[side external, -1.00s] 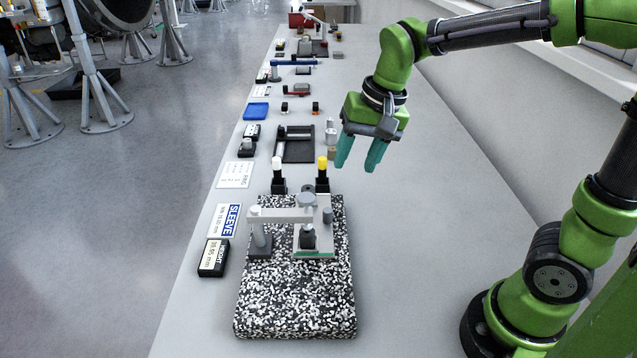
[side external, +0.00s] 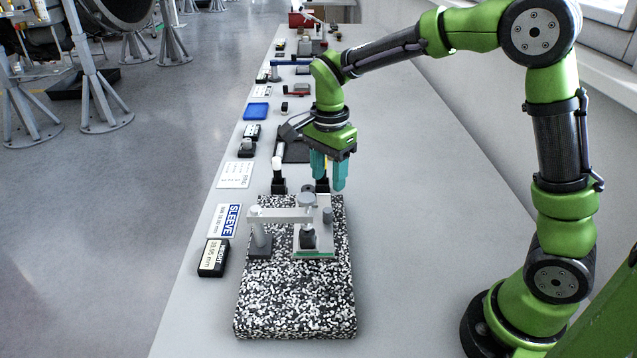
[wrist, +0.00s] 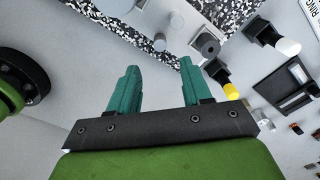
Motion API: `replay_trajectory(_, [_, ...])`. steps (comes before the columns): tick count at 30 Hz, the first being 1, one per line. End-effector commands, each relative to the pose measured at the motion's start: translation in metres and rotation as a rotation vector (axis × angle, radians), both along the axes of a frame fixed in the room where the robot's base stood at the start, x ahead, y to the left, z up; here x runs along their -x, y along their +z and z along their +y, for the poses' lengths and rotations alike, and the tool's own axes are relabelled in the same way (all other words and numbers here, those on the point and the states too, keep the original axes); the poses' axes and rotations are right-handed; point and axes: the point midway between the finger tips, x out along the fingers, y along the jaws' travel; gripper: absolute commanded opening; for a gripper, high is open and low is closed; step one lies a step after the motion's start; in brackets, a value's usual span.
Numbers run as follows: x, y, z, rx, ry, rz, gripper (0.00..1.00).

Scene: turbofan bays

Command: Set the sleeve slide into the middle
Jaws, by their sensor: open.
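A black-and-white speckled block (side external: 290,300) sits on the bench beside a SLEEVE label card (side external: 229,221). On it stand a grey post (side external: 259,240) with a horizontal arm (side external: 280,215) and a grey plate (side external: 325,243) with a dark cylinder (side external: 308,238). I cannot tell which of these parts is the sleeve slide. My gripper (side external: 327,184) is open and empty, pointing down above the block's far end. It partly hides the yellow-capped post behind it. In the wrist view the fingers (wrist: 159,66) are apart with nothing between them; the yellow cap (wrist: 231,90) shows to their right.
A white-capped black post (side external: 278,170) stands just beyond the block. A black display box (side external: 214,258) lies left of it. A dark tray (side external: 292,151), a blue tray (side external: 256,111) and several small fixtures line the bench further back. The bench right of the block is clear.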

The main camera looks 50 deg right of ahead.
Motion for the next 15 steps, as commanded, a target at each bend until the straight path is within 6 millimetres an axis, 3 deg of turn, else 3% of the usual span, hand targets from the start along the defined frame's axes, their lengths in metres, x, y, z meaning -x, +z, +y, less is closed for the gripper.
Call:
replay_trajectory(9, [0.001, -0.067, 0.0, -0.001, 0.001, 0.004, 0.49])
replay_trajectory(15, [0.0, -0.09, 0.0, -0.001, 0.001, 0.001, 0.49])
